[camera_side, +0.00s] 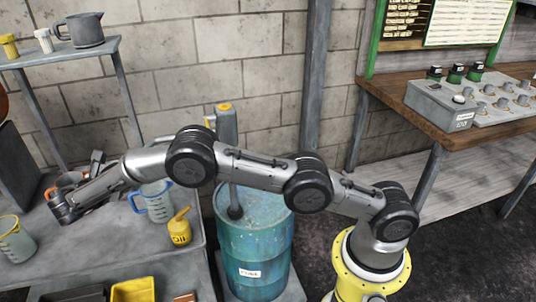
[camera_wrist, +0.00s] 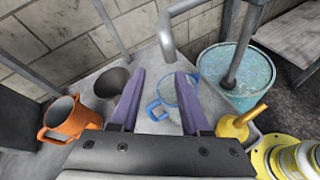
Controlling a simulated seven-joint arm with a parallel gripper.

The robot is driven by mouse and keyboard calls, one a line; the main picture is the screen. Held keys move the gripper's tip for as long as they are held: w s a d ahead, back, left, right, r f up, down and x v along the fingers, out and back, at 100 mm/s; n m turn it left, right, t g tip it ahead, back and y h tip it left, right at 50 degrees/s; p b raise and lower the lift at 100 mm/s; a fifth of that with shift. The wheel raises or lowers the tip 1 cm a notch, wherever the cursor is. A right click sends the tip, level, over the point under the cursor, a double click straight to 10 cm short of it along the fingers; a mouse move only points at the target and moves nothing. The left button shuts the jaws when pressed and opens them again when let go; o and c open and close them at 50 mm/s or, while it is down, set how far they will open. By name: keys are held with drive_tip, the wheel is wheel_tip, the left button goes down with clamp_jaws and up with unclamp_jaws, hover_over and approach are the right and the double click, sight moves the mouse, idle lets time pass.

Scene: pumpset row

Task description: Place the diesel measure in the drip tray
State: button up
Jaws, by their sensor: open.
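Several measuring jugs stand on the grey bench, and I see no readable label telling which is the diesel measure. A blue-handled jug (camera_side: 157,203) stands near the bench's back right; in the wrist view this jug (camera_wrist: 176,92) shows between and beyond my fingers. An orange jug (camera_side: 68,181) is partly hidden behind my wrist; the wrist view shows it (camera_wrist: 69,119) at left. A yellow-rimmed jug (camera_side: 15,241) stands at the far left. My gripper (camera_side: 62,208) is open and empty (camera_wrist: 160,82). At the front edge are a dark tray (camera_side: 75,295) and a yellow tray (camera_side: 134,290), both cut off; which is the drip tray is unclear.
A yellow oil can (camera_side: 180,229) stands right of the blue-handled jug. A blue drum (camera_side: 255,245) with a pump (camera_side: 227,130) stands beside the bench. A grey shelf (camera_side: 60,53) with a grey jug (camera_side: 85,29) is above. The bench middle is fairly clear.

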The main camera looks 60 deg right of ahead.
drive_tip(key=s+d+r+m+g+y, duration=0.1)
drive_tip(key=s+d+r+m+y, duration=0.2)
drive_tip(key=s+d+r+m, duration=0.45)
drive_tip(key=s+d+r+m+g+y, duration=0.15)
drive_tip(key=s+d+r+y, duration=0.3)
drive_tip(key=s+r, duration=0.65)
drive_tip(key=s+f+m+t+y, duration=0.1)
drive_tip(key=s+m, duration=0.2)
drive_tip(key=s, duration=0.6)
drive_tip(key=s+a+f+m+t+y, duration=0.1)
drive_tip(key=s+f+m+y, duration=0.1)
drive_tip(key=s, duration=0.6)
drive_tip(key=s+f+m+t+y, duration=0.1)
drive_tip(key=s+m, duration=0.3)
drive_tip(key=s, duration=0.5)
drive_tip(key=shift+s+a+f+m+y, duration=0.2)
drive_tip(key=shift+s+f+m+y, duration=0.15)
drive_tip(key=shift+m+y, duration=0.1)
